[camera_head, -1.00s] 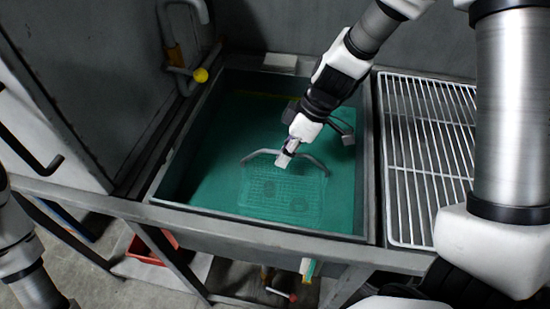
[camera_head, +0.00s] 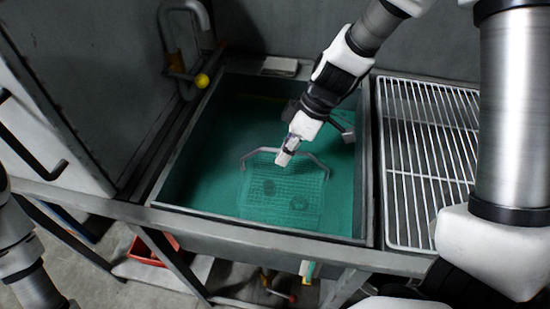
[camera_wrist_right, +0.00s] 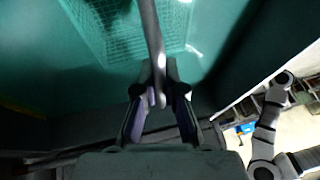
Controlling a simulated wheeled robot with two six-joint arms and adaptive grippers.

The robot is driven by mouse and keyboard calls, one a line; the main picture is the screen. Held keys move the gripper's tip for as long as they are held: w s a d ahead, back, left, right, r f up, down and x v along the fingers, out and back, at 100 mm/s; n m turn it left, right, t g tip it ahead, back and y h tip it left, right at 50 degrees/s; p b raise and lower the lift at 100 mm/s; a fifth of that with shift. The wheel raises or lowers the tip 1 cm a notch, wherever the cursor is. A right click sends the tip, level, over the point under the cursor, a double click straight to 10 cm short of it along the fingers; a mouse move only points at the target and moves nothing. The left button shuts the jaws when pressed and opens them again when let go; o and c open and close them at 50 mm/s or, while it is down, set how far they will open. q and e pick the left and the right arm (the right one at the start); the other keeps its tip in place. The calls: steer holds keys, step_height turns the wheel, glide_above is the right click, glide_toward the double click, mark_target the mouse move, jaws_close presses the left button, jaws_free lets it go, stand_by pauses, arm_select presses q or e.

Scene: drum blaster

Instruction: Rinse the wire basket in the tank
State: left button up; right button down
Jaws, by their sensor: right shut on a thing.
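The tank (camera_head: 170,190) is a grey metal basin with green liquid. The wire basket (camera_head: 285,205) is under the green surface near the tank's middle, and its mesh also shows in the right wrist view (camera_wrist_right: 110,30).
A white wire rack (camera_head: 425,150) lies right of the tank. A bent pipe with a yellow knob (camera_head: 202,81) stands at the tank's back left corner. A red bin (camera_head: 150,250) is below. Grey walls stand behind and to the left.

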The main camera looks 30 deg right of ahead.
steer(key=shift+r, duration=0.1)
stand_by(0.4)
step_height(320, 180, up, 26)
steer(key=p, duration=2)
steer(key=shift+r, duration=0.2)
